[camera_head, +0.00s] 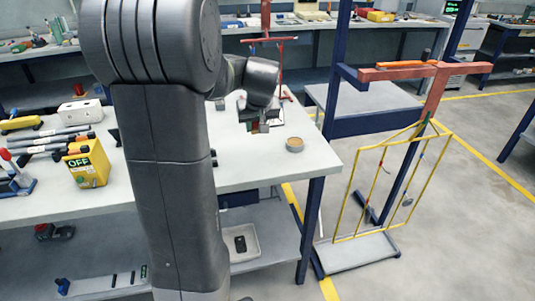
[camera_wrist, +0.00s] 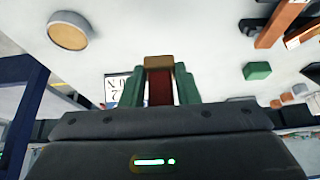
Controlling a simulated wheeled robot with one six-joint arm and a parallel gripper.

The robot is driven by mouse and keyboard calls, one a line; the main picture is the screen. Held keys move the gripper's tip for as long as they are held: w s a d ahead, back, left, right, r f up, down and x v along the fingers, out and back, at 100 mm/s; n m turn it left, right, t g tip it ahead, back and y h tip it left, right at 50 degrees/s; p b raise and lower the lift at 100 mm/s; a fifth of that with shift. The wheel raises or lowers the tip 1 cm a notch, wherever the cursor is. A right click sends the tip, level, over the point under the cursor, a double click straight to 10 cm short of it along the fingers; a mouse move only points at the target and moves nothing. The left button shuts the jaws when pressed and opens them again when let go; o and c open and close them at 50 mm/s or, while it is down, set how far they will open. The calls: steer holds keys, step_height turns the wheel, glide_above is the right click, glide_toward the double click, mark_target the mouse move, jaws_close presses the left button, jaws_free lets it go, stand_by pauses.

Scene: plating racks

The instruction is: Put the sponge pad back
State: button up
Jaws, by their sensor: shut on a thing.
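My gripper (camera_head: 262,126) is over the right part of the workbench, left of a round dish. In the wrist view its green fingers (camera_wrist: 160,84) are closed on a small block with a dark red face and a tan end, which I take to be the sponge pad (camera_wrist: 159,63). The pad is held between the fingers; the head view barely shows it. The round grey dish with a tan top (camera_head: 294,145) stands on the bench near its right edge. It also shows in the wrist view (camera_wrist: 70,31), at the upper left, apart from the fingers.
A printed white card (camera_wrist: 116,87) lies beside the fingers. A green block (camera_wrist: 257,71) is to their right. A red stand (camera_head: 281,70) rises behind my gripper. A yellow OFF box (camera_head: 87,164) and several tools are at the left. A yellow wire frame (camera_head: 345,200) hangs right of the bench.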

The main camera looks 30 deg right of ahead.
mark_target(255, 152)
steer(key=shift+f, duration=4.15)
steer(key=o, duration=1)
steer(key=shift+r, duration=0.25)
steer(key=v, duration=1.1)
steer(key=shift+s+a+r, duration=0.1)
steer(key=shift+s+r, duration=0.15)
steer(key=shift+r, duration=0.1)
steer(key=shift+f, duration=0.1)
steer(key=x, duration=1.1)
steer(key=shift+w+f, duration=0.25)
steer(key=shift+f, duration=0.05)
steer(key=shift+w, duration=0.1)
steer(key=shift+r, duration=1.8)
